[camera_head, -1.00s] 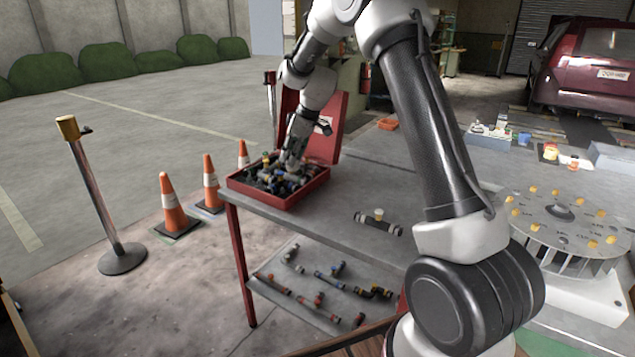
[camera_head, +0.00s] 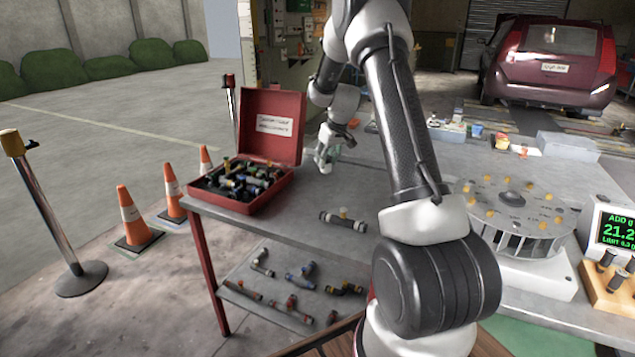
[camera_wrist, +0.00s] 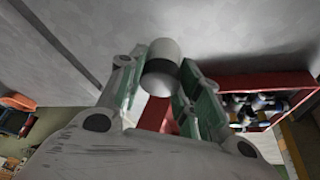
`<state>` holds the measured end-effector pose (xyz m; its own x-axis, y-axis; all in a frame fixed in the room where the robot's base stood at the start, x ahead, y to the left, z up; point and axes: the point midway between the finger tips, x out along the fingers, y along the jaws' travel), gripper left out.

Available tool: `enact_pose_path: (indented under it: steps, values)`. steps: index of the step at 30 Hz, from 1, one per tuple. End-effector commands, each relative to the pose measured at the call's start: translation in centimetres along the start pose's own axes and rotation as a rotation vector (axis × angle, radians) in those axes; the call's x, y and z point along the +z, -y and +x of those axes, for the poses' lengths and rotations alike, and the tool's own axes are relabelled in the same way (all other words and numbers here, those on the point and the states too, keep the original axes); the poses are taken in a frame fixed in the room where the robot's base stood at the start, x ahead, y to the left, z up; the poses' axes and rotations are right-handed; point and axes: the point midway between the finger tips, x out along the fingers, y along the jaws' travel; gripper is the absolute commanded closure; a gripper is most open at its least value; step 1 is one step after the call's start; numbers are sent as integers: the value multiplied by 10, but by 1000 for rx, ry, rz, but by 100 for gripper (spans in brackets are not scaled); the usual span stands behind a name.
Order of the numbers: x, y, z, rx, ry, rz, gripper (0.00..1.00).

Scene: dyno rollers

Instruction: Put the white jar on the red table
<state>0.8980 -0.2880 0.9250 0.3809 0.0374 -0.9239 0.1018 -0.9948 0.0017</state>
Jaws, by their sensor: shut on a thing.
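In the wrist view, my gripper (camera_wrist: 160,72) is shut on a pale cylinder, which looks like the white jar (camera_wrist: 163,52). In the head view, my gripper (camera_head: 323,162) is over the red-legged table with a grey top (camera_head: 375,190), just right of the open red case.
The open red case (camera_head: 239,205) full of dark fittings stands at the table's left end; its lid is up. A pipe fitting (camera_head: 343,220) lies near the front. A round carousel (camera_head: 515,215) stands at right. Orange cones (camera_head: 134,215) stand at left.

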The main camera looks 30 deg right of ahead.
Motion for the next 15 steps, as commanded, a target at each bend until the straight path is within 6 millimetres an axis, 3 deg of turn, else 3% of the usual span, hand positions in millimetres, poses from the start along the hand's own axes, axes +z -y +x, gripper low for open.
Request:
enact_pose_path:
  steps: [3,15]
  values:
    - [8,0,20,0,2,0,90]
    - [26,0,61,-1,2,-2,90]
